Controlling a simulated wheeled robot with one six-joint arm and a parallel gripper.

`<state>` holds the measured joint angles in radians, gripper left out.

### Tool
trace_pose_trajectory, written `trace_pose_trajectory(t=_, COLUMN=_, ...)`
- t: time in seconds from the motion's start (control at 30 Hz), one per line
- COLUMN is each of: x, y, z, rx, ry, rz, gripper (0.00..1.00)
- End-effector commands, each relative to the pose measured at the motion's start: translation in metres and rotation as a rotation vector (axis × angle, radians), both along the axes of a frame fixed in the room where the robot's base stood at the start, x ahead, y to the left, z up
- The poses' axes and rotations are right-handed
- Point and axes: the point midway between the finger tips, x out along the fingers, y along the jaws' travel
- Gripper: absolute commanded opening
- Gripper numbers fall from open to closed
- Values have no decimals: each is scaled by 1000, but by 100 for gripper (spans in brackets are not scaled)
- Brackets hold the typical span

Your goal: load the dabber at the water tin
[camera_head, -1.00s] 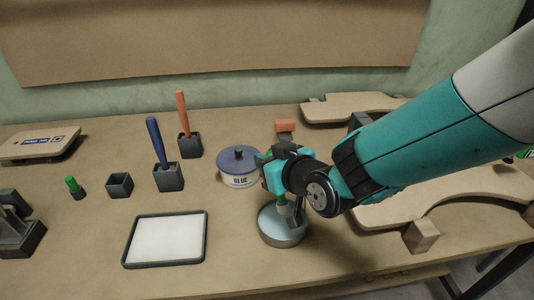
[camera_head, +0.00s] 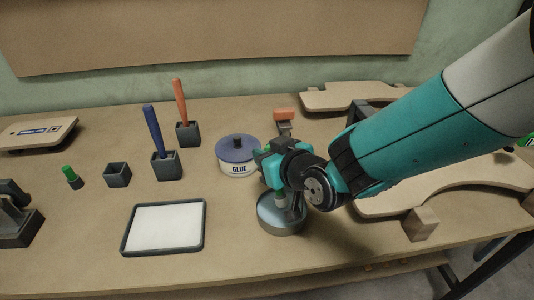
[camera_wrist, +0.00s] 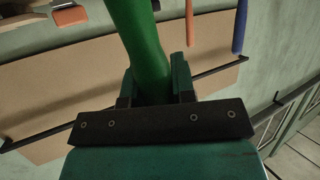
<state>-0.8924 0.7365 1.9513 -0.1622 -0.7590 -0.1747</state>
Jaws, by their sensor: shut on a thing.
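The water tin (camera_head: 283,226) is a round, low, grey tin with a pale blue inside, in the middle of the head view. My gripper (camera_head: 276,165) is above it, its jaws shut on the dabber. The dabber's green handle (camera_wrist: 146,50) stands between the jaws in the wrist view. In the head view the dabber's lower part reaches down to the tin's opening; my wrist partly hides it and I cannot see how deep its tip is.
A glue tin (camera_head: 238,157) stands close behind to the left. A white tray (camera_head: 124,243) lies to the left. Blue (camera_head: 154,130) and orange (camera_head: 180,98) handles stand in dark holders. An orange-topped block (camera_head: 285,114) is behind; curved boards (camera_head: 390,203) lie right.

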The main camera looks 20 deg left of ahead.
Motion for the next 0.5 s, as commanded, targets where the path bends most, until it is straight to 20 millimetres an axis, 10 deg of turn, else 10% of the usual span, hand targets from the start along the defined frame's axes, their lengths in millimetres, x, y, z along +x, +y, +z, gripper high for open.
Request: trace_pose_trajectory(t=0.5, x=0, y=0, z=-7, rx=0, ry=0, rz=0, gripper=0)
